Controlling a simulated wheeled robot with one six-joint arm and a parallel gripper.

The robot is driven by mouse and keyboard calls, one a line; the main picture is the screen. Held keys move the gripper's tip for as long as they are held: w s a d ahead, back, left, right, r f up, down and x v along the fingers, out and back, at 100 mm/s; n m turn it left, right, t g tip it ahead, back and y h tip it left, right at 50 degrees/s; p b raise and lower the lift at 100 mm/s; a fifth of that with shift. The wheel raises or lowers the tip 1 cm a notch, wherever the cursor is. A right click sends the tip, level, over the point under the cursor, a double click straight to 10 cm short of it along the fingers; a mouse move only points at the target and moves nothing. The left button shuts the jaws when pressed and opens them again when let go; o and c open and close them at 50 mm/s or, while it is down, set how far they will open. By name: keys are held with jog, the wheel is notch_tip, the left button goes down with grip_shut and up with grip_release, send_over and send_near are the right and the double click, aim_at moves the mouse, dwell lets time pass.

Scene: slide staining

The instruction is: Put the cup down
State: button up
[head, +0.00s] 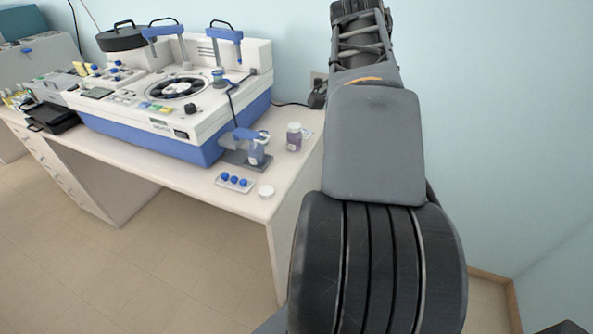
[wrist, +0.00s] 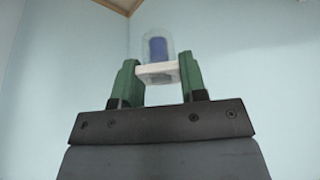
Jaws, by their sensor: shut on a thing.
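My gripper (wrist: 160,82) shows in the wrist view, its two green fingers shut on the white band of a small clear cup (wrist: 170,44). Something dark blue shows inside or through the cup. The cup is held up in front of a plain pale blue wall, with no table surface near it in that view. My gripper and the held cup cannot be made out in the head view, where my arm reaches up and out of the top edge.
The white table (head: 190,186) carries a large white and blue machine (head: 165,128).

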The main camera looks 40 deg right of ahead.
jog(key=w+a+f+n+t+y+b, duration=0.1)
jog(key=w+a+f+n+t+y, duration=0.1)
jog(key=w+f+n, duration=0.8)
jog(key=w+a+f+n+t+y+b, duration=0.1)
jog(key=w+a+f+n+t, duration=0.15)
jog(key=w+f+n, duration=0.75)
jog(key=w+f+m, duration=0.2)
jog(key=w, duration=0.1)
jog(key=w+f+m, duration=0.1)
jog(key=w, duration=0.1)
jog(key=shift+t, duration=0.25)
jog(key=shift+f, duration=2.1)
jog(key=shift+f, duration=0.1)
jog(key=shift+f+b, duration=0.15)
jog(key=shift+b, duration=0.2)
jog(key=o, duration=0.9)
